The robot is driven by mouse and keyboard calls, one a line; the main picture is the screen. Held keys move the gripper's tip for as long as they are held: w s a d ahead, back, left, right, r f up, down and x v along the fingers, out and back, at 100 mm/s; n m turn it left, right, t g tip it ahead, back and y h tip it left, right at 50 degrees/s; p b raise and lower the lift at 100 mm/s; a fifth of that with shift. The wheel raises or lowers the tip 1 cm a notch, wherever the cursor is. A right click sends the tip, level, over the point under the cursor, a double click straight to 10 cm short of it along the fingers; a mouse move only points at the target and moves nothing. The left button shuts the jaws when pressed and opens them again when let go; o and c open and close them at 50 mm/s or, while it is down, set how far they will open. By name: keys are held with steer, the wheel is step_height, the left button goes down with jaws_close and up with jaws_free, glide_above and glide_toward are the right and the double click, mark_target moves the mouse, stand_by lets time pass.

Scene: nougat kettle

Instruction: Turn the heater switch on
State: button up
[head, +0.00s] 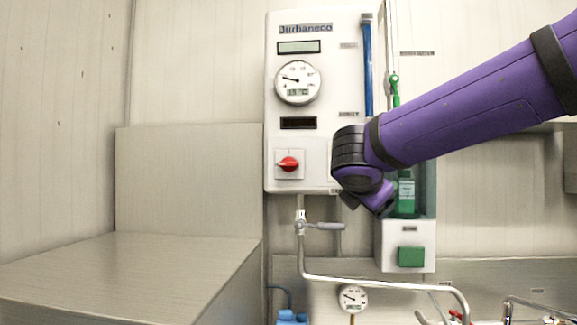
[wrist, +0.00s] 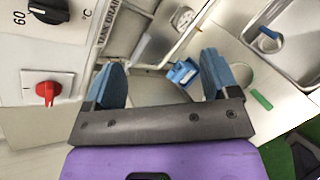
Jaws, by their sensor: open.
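A red rotary switch (head: 288,163) sits on a square plate low on the white wall panel in the head view, its handle pointing left. A red knob on a white plate (wrist: 47,92) shows at the left of the wrist view; I cannot tell for certain that it is the same switch. My gripper (wrist: 163,78) is open, with its two blue-grey fingers apart and nothing between them. The red knob is left of the fingers, not touched. In the head view my gripper end (head: 372,200) is right of the red switch, its fingers mostly hidden.
A dial gauge (head: 297,82) is above the red switch. A pipe with a grey lever (head: 323,226) runs below the panel. A green bottle (head: 406,193) stands behind my arm. A black dial (wrist: 48,10) marked 60 is above the red knob. A metal counter (head: 130,270) stands left.

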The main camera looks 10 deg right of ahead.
steer(key=w+a+r+n+t, duration=0.35)
steer(key=w+a+n, duration=0.2)
steer(key=a, duration=0.35)
steer(key=n+t+y, duration=0.2)
steer(key=n+t, duration=0.1)
steer(key=n, duration=0.3)
glide_toward(288, 164)
steer(key=shift+m+g, duration=0.25)
steer(key=x, duration=1.1)
steer(key=shift+r, duration=0.2)
steer(key=c, duration=0.9)
